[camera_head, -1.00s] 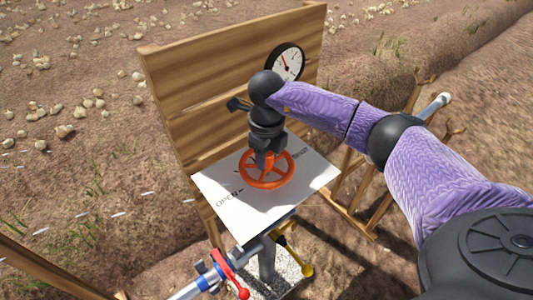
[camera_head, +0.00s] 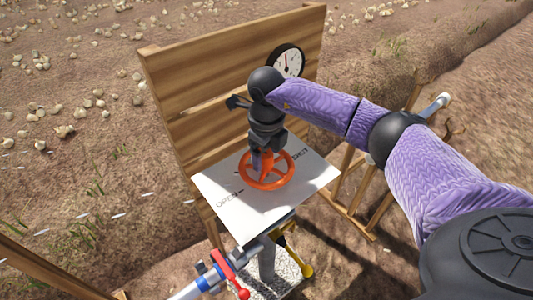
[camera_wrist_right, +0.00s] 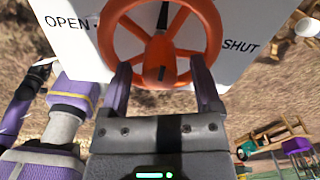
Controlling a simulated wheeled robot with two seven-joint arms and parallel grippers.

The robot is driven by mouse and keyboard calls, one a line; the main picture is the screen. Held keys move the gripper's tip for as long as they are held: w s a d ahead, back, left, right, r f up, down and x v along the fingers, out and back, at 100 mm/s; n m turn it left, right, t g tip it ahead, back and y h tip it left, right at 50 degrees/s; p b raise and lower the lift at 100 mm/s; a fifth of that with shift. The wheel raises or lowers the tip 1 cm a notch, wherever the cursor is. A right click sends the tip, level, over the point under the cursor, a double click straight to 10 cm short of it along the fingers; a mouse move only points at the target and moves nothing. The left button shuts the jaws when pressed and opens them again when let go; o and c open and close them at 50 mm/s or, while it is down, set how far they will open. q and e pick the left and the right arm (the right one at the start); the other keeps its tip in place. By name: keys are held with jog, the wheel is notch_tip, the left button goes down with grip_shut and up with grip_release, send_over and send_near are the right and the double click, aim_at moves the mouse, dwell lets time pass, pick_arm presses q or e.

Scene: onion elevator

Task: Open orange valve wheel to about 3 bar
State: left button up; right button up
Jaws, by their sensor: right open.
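The orange valve wheel (camera_head: 266,184) lies flat over a white plate (camera_head: 230,210) marked OPEN at left and SHUT at right. My right gripper (camera_head: 264,158) points down at the wheel from above. In the right wrist view its two fingers (camera_wrist_right: 162,82) are apart, at either side of the wheel's near part (camera_wrist_right: 160,77); whether they touch it I cannot tell. The round pressure gauge (camera_head: 287,62) on the wooden board has a red needle pointing nearly straight up; its numbers are too small to read. My left gripper is not in view.
The wooden board (camera_head: 215,85) stands upright behind the plate. Below the plate are pipes with a red handle (camera_head: 228,272) and a yellow handle (camera_head: 300,266). Wooden legs (camera_head: 352,190) stand at right. The soil at left is strewn with onions.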

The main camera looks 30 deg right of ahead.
notch_tip(320, 180, up, 9)
jog(key=shift+r+p, duration=0.1)
jog(key=shift+p, duration=0.9)
